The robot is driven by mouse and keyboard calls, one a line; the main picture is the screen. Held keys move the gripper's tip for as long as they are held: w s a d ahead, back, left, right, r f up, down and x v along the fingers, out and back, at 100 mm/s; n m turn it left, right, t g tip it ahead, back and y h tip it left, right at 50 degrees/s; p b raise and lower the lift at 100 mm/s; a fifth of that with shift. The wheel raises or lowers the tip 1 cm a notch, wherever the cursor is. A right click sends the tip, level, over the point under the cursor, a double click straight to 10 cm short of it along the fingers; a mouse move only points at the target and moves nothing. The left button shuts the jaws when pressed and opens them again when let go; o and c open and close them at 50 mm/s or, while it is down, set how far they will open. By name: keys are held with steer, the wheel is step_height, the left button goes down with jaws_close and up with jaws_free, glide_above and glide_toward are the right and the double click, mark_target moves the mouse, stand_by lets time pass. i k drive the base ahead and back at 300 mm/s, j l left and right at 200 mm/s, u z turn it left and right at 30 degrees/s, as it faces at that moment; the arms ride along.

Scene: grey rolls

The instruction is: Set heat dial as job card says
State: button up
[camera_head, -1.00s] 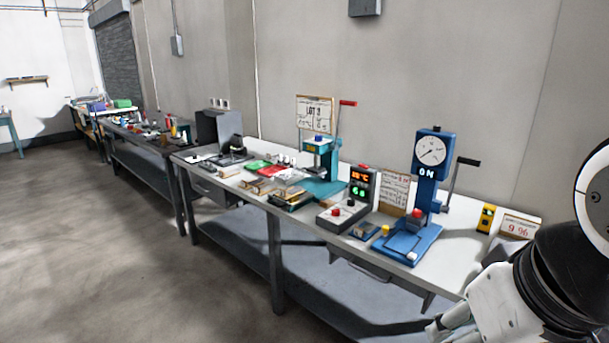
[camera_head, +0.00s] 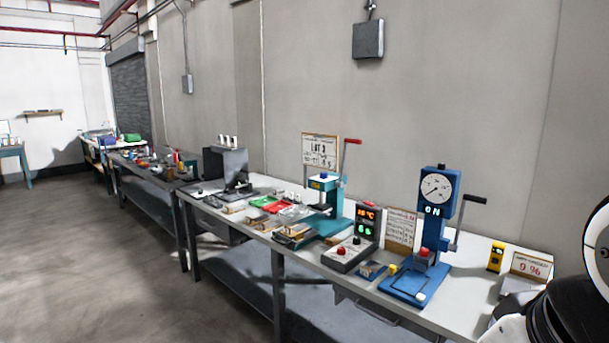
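A grey control box (camera_head: 348,258) stands on the long bench near the middle of the view. Its upright panel (camera_head: 367,224) shows an orange figure that seems to end in °C and a green figure below it. A red knob or button (camera_head: 341,251) and a small dark knob (camera_head: 357,241) sit on its sloped top; I cannot tell which is the heat dial. A card headed LOT 3 (camera_head: 320,151) stands above the teal press, its smaller text too small to read. Another printed card (camera_head: 401,229) stands right of the panel. My gripper is out of view; only part of my arm shows at lower right.
A blue press (camera_head: 433,230) with a round gauge and a side lever stands right of the box. A teal press (camera_head: 326,200) with a red handle stands left. A yellow device (camera_head: 496,257) and a red-numbered card (camera_head: 531,265) are farther right. Floor (camera_head: 130,270) at left is clear.

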mark_target(341, 250)
steer(key=i+j+z, duration=0.1)
steer(key=i, duration=0.4)
steer(key=i+j, duration=0.3)
steer(key=i, duration=0.15)
steer(key=i+j+z, duration=0.15)
steer(key=i, duration=0.35)
steer(key=i+j, duration=0.3)
steer(key=i, duration=0.15)
steer(key=z, duration=0.05)
